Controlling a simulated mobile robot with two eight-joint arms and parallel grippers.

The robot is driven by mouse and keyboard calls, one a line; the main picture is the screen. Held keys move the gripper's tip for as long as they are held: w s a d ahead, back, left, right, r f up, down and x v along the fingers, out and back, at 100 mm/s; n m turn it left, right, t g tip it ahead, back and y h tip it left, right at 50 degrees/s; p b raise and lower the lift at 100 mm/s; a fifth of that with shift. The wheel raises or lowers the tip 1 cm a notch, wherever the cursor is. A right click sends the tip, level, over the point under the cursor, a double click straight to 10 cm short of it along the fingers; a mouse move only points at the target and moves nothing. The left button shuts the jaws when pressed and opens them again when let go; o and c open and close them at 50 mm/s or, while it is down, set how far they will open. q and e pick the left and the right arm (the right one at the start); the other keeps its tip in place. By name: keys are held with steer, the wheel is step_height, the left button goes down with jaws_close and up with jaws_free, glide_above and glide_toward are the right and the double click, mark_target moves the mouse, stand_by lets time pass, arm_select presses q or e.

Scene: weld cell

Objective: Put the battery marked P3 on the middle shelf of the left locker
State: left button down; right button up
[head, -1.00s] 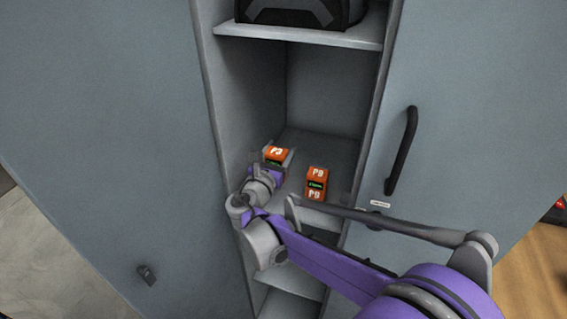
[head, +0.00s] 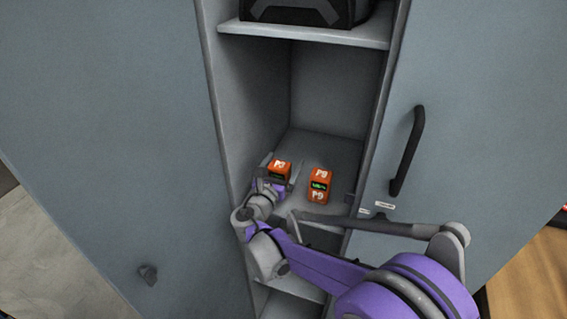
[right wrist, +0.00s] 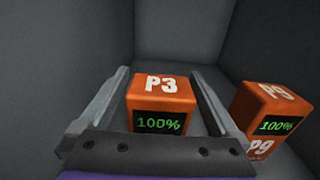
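The orange battery marked P3 (head: 280,169) stands upright on a grey locker shelf (head: 340,152), below the shelf with the black bag. In the right wrist view the P3 battery (right wrist: 161,104) shows a green 100% display. My right gripper (head: 283,163) has its fingers on either side of P3, with narrow gaps beside it; it looks open. In the right wrist view my right gripper's fingers (right wrist: 160,72) frame the battery. My left gripper is not in view.
A second orange battery marked P9 (head: 320,186) stands close to the right of P3 on the same shelf. A black bag (head: 305,10) is on the shelf above. Free shelf room lies behind the batteries.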

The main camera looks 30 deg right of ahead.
steer(key=shift+r, duration=0.1)
steer(key=shift+s+a, duration=0.2)
steer(key=v, duration=1.1)
steer(key=shift+s, duration=0.2)
steer(key=shift+a, duration=0.15)
